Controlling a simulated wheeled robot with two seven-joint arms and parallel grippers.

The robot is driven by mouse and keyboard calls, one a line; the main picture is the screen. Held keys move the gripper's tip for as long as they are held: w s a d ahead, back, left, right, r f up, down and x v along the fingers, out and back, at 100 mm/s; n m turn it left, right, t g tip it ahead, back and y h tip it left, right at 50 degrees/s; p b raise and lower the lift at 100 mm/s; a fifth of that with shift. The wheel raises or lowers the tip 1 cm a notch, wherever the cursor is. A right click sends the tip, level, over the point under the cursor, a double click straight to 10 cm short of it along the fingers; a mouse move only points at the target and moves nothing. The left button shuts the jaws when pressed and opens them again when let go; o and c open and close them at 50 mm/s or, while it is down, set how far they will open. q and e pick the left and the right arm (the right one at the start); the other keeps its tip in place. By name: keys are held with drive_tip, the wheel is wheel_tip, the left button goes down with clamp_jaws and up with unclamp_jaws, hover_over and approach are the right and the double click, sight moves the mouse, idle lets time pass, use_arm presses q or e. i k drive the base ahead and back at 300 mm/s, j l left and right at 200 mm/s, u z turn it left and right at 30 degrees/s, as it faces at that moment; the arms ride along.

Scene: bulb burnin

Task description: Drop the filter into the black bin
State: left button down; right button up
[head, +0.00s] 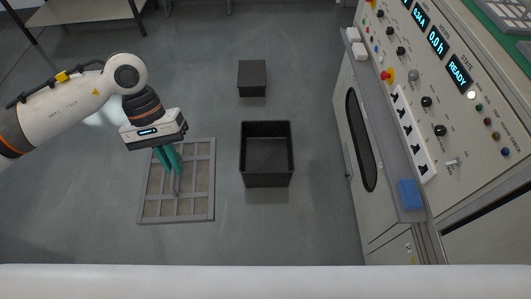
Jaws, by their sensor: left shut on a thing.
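The filter (208,193), a flat grey-beige panel with a grid of bars, shows left of centre. My left gripper (172,166) reaches over it from above with teal fingers, shut on a grey piece at the filter's middle. The fingers hide part of the grid. I cannot tell whether the filter touches the floor or hangs above it. The black bin (245,171), open at the top and looking empty, stands to the right of the filter with a gap between them. My right gripper is not in view.
A smaller dark box (252,76) stands behind the bin. A large control console (450,125) with a blue block (409,194) on its ledge fills the right side. A table (82,12) stands at the back left. Grey floor around the bin is clear.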

sight(264, 158)
drive_tip(key=i+j+z, duration=0.35)
drive_tip(key=i, duration=0.2)
drive_tip(key=i+j+z, duration=0.75)
drive_tip(key=i+j, duration=0.15)
drive_tip(key=j, duration=0.3)
